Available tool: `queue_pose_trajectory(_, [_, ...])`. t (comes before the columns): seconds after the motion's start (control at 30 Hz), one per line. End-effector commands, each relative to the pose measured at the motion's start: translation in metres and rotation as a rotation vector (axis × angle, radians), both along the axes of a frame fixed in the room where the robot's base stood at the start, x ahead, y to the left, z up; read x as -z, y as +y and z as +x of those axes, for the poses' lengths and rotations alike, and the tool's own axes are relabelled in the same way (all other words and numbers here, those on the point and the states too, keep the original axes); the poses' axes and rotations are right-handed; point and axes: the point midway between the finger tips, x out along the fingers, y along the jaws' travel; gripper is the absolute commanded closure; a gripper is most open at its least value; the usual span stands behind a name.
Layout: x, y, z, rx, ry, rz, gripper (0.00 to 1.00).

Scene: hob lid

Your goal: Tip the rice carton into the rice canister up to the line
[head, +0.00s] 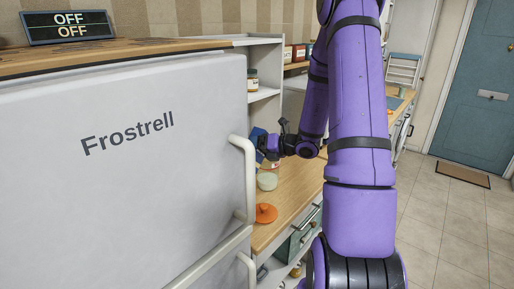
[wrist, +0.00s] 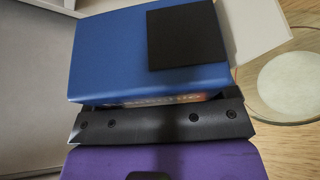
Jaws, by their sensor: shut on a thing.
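A blue carton (head: 257,136) is held by my gripper (head: 270,150) above the wooden counter, just beyond the fridge. In the wrist view the carton (wrist: 105,50) fills the middle, with a black square patch (wrist: 187,38) on its face and a strip of print partly hidden by the dark jaw bar (wrist: 160,123). A round clear canister (head: 267,181) with pale contents stands on the counter below the gripper. It shows at the right of the wrist view (wrist: 290,85), beside the carton. I cannot tell its line or whether rice is flowing.
An orange lid (head: 265,213) lies on the counter nearer than the canister. The white fridge (head: 120,170) and its handle (head: 248,180) stand close on the left. Shelves with jars (head: 253,79) are behind.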

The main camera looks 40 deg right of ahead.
Motion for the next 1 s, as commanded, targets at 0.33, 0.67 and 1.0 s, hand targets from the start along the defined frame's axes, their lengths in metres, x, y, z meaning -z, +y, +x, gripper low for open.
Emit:
queue_pose_trajectory(0.33, [0.0022, -0.0001, -0.0001, 0.001, 0.079, 0.433, 0.6])
queue_pose_trajectory(0.67, [-0.001, -0.0035, 0.0006, 0.0, 0.121, 0.655, 0.6])
queue_pose_trajectory(1.0, [-0.0014, -0.0036, 0.0008, -0.001, 0.125, 0.672, 0.6])
